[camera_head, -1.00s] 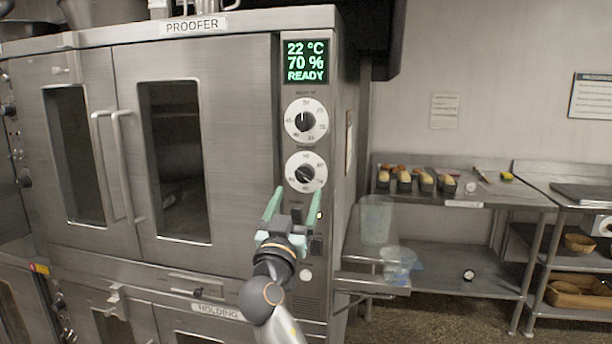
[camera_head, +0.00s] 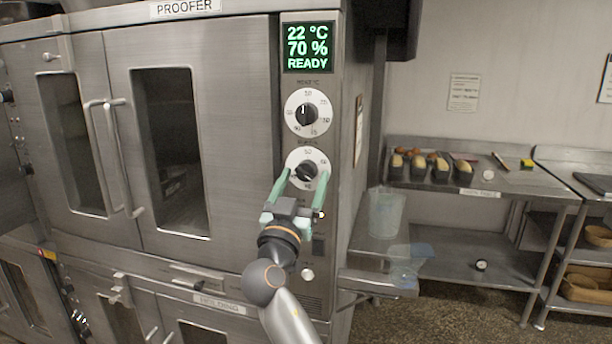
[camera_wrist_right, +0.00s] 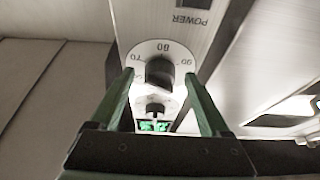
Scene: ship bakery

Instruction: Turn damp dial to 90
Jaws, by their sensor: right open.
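The lower dial on the proofer panel, the damp dial (camera_head: 307,170), has a white face and a black knob. My right gripper (camera_head: 302,182) is open, its green fingers reaching up to either side of the lower part of this dial. In the right wrist view the dial's knob (camera_wrist_right: 160,72) sits between the two open fingers, with numbers 70, 80 and 90 printed around it; I cannot tell whether a finger touches it. The upper heat dial (camera_head: 308,113) is above it. The display (camera_head: 307,47) reads 22 °C, 70 %, READY. My left gripper is not in view.
The proofer doors with vertical handles (camera_head: 112,160) are closed at the left. A small side shelf with a clear container (camera_head: 386,212) sticks out at the right of the panel. A steel table (camera_head: 520,182) with loaf tins stands farther right.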

